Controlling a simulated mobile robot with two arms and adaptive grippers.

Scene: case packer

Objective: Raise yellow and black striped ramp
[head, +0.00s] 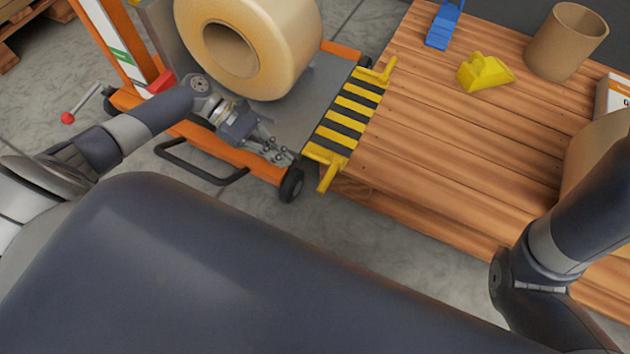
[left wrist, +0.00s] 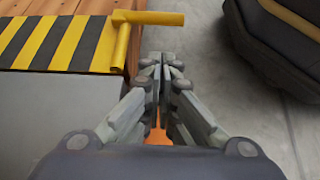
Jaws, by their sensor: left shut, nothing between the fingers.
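The yellow and black striped ramp (head: 347,115) lies between the grey platform of the orange cart and the edge of the wooden table. It has a yellow bar handle at each end, and it lies low, bridging the two. My left gripper (head: 287,158) is shut and empty, just left of the ramp's near end, over the cart's near edge. In the left wrist view, the striped ramp (left wrist: 60,42) is at upper left, and its yellow handle (left wrist: 148,18) is just ahead of my shut left gripper (left wrist: 160,62), apart from it. My right gripper is out of the head view; only its arm shows.
The orange cart (head: 235,160) carries a large tan roll (head: 290,45). The wooden table (head: 450,140) holds a yellow object (head: 485,72), a blue object (head: 443,25) and a cardboard tube (head: 566,42). A red-knobbed lever (head: 67,118) is at left.

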